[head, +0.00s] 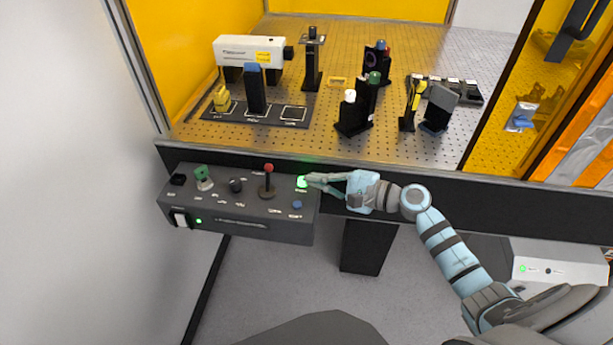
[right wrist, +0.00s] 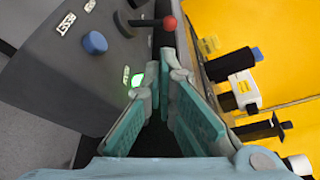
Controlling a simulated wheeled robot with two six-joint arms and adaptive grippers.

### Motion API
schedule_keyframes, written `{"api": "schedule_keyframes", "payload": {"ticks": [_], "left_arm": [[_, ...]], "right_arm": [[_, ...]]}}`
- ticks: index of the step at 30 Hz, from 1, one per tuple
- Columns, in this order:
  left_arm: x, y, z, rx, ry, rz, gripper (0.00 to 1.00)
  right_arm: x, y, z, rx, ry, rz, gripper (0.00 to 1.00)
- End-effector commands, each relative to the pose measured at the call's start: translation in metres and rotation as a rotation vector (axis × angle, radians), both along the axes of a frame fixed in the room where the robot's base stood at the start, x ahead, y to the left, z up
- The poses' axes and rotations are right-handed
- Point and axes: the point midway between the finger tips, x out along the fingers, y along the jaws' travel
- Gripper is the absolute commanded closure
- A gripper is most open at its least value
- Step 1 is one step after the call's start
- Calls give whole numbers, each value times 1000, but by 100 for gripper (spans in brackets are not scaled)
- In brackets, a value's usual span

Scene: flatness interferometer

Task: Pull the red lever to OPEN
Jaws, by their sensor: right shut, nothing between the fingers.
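The red lever is a red ball (head: 268,168) on a dark stick, standing about upright on a round base on the grey control panel (head: 250,225). In the right wrist view its red ball (right wrist: 170,23) shows beyond my fingertips. My right gripper (head: 308,180) is shut and empty. Its tips are beside the green lit button (head: 301,183), to the right of the lever and apart from it. The same green button (right wrist: 137,80) shows by the left finger in the right wrist view. Lever labels are too small to read. My left gripper is not in view.
The panel also carries a blue knob (head: 297,204), a black knob (head: 236,185), a green knob (head: 202,174) and a white switch (head: 181,219). Behind it is a perforated optical table (head: 215,135) with several mounts and a white laser housing (head: 247,50).

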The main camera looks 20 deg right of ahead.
Motion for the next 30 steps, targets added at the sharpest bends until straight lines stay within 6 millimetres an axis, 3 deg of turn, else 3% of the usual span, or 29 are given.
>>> {"api": "schedule_keyframes", "payload": {"ticks": [13,30], "left_arm": [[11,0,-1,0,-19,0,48],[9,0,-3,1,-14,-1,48]], "right_arm": [[57,48,-13,2,1,-3,100],[63,54,-15,-5,-6,-3,100]]}}
